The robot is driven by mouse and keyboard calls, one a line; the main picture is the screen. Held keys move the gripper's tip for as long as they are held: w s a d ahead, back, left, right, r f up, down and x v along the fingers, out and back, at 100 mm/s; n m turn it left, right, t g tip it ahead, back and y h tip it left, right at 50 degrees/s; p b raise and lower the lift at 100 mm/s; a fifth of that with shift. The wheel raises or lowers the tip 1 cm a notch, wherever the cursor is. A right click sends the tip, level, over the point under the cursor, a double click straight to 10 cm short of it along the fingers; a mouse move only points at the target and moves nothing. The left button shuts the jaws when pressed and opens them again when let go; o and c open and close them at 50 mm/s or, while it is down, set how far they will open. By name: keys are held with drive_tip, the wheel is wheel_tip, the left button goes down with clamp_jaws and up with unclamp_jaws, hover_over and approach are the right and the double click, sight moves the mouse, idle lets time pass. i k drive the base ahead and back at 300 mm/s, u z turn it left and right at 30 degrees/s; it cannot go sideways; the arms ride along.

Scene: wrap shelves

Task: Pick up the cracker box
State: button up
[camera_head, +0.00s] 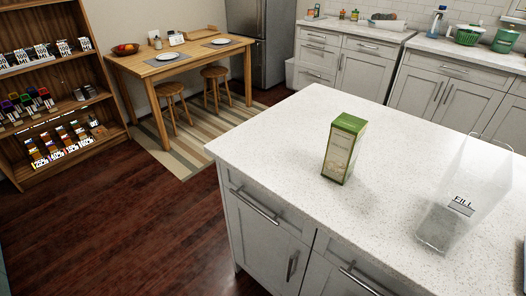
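The cracker box (342,150) is a tall green and cream carton. It stands upright on the white speckled counter of the island (290,130), near the middle of the head camera view. Its top is green and nothing touches it. My gripper does not show in this view, so its state and its distance from the box cannot be seen.
A clear container marked FILL (462,205) stands on the island, right of the box. Drawer and door handles (253,206) stick out from the island's side. A shelf with goods (50,90), a wooden table (180,62) and stools stand behind left. Open wooden floor lies left.

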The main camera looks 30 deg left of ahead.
sight(347, 130)
drive_tip(key=z, duration=2.95)
drive_tip(key=k, duration=2.4)
drive_tip(key=u, duration=1)
